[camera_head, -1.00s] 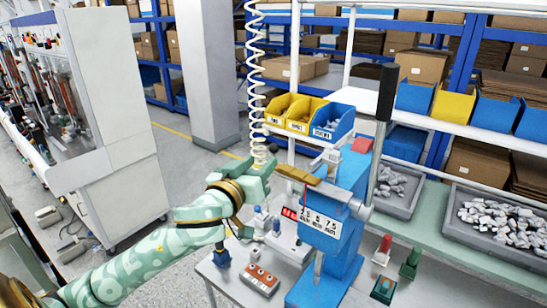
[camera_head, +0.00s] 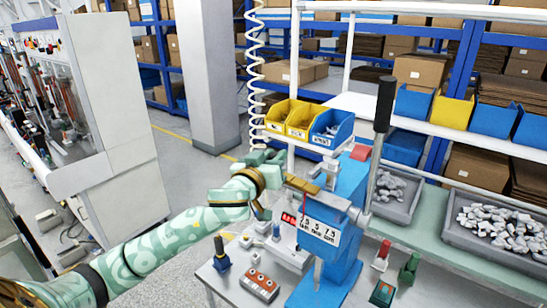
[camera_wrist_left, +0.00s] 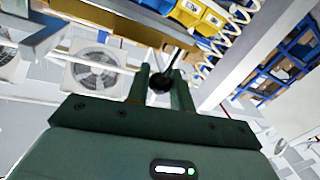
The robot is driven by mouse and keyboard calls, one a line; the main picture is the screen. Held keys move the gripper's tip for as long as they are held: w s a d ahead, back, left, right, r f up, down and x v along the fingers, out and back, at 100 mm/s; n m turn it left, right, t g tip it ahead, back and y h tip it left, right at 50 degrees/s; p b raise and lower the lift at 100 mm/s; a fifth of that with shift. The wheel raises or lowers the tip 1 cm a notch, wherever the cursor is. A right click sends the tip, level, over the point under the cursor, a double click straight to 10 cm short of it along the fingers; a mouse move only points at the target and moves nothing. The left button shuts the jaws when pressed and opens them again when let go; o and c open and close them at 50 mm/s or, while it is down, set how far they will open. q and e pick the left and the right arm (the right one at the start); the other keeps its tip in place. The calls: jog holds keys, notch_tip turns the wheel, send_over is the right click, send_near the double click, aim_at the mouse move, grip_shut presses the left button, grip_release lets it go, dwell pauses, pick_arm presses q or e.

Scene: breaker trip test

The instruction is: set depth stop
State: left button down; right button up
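The blue press (camera_head: 344,215) stands on the bench, with a numbered white plate (camera_head: 321,231) on its front and a lever with a black handle (camera_head: 384,103) at its right. A brass-coloured bar (camera_head: 302,184) sticks out at its upper left. My left gripper (camera_head: 268,157) is left of this bar, apart from it as far as I can tell. In the left wrist view its two fingers (camera_wrist_left: 161,90) are spread, with a dark round knob (camera_wrist_left: 160,82) on a thin rod showing between them. I cannot tell whether they touch it. My right gripper is out of view.
Yellow and blue bins (camera_head: 303,119) stand behind the press. A white coiled cord (camera_head: 257,80) hangs behind my left gripper. A red-buttoned box (camera_head: 259,284) and small coloured parts sit on the bench. Grey trays (camera_head: 460,222) of white pieces lie at the right.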

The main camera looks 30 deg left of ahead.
pick_arm(q)
jog(key=d+p, duration=0.1)
jog(key=d, duration=0.1)
jog(key=shift+s+d, duration=0.1)
jog(key=shift+d, duration=0.8)
jog(key=shift+a, duration=0.15)
jog(key=c, duration=1.5)
grip_release()
jog(key=shift+o, duration=1.1)
jog(key=shift+s, duration=0.1)
